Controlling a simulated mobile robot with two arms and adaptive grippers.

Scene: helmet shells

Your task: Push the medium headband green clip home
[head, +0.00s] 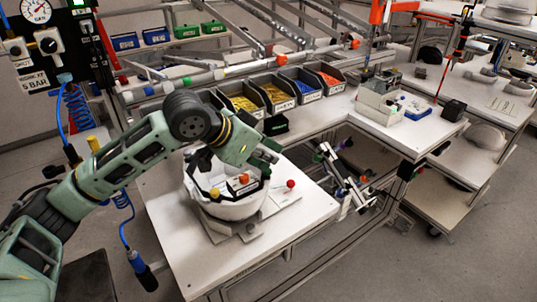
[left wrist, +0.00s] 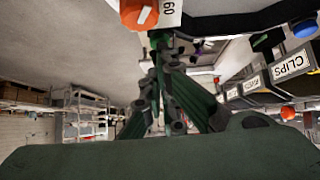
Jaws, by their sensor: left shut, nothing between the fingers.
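A white helmet shell (head: 222,206) sits open side up in a holder on the near white table (head: 172,222). A dark headband shows inside its rim, with an orange part (head: 243,179) and a white label. My left gripper (head: 264,162) is over the far right rim of the shell, shut and empty. In the left wrist view its fingertips (left wrist: 158,42) come together just below an orange knob (left wrist: 138,12) and a white label marked 60 (left wrist: 170,12). I cannot pick out the green clip or tell whether the fingertips touch anything. My right gripper is not in view.
Bins of coloured clips, such as the yellow one (head: 243,103), stand on the bench behind. A red ball (head: 291,184) stands right of the shell. The table's front is clear. A white box (head: 382,105) stands on the bench at right.

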